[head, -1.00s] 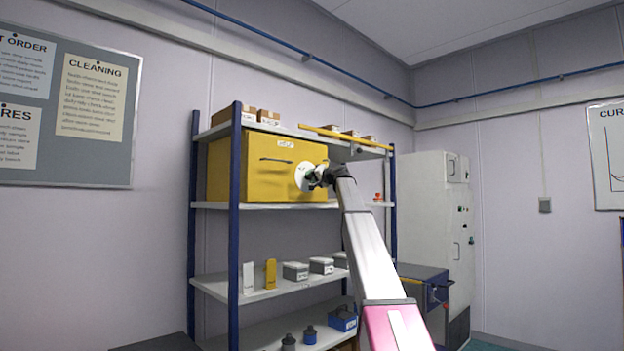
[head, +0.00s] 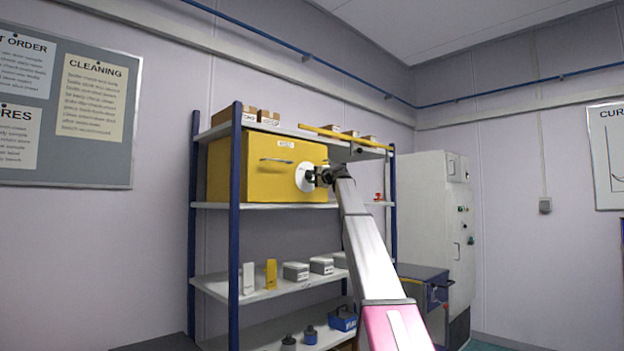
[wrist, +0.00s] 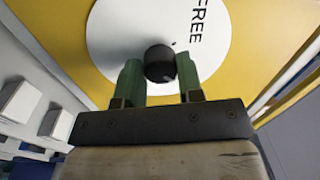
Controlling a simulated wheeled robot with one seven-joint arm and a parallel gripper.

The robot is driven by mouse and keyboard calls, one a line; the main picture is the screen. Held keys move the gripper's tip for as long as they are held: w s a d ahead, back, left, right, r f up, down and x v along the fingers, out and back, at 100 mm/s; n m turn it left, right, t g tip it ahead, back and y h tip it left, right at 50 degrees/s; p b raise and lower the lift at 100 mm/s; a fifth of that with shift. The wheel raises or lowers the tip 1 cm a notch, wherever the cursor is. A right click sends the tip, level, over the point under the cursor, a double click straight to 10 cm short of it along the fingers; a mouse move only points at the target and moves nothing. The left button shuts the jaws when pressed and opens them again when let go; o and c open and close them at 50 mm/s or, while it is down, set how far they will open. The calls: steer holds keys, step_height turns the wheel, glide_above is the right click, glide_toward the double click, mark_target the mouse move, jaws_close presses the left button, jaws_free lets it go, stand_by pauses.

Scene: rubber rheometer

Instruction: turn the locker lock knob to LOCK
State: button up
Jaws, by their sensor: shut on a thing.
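The yellow locker (head: 228,170) stands on the upper shelf of the rack, with a handle on its front. Its lock has a round white dial (head: 304,176) at the right of the front; the dial also shows in the wrist view (wrist: 110,40), with the word FREE readable at its upper right. The black lock knob (wrist: 160,63) sits on the dial. My gripper (wrist: 160,82), with green fingers, is shut on the knob, one finger on each side. In the head view my gripper (head: 318,177) is at the dial and hides the knob. A LOCK marking cannot be made out.
The rack (head: 235,230) has blue posts and white shelves. A yellow bar (head: 345,138) and small boxes lie on the top shelf above the locker. Small containers (head: 295,271) stand on the shelf below. A grey-white cabinet (head: 425,200) stands to the right.

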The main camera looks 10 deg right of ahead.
stand_by(0.4)
steer(key=o, duration=0.9)
steer(key=shift+s+d, duration=0.1)
steer(key=v, duration=1)
steer(key=shift+s+d+f, duration=0.1)
steer(key=shift+s+d, duration=0.05)
steer(key=shift+s, duration=0.1)
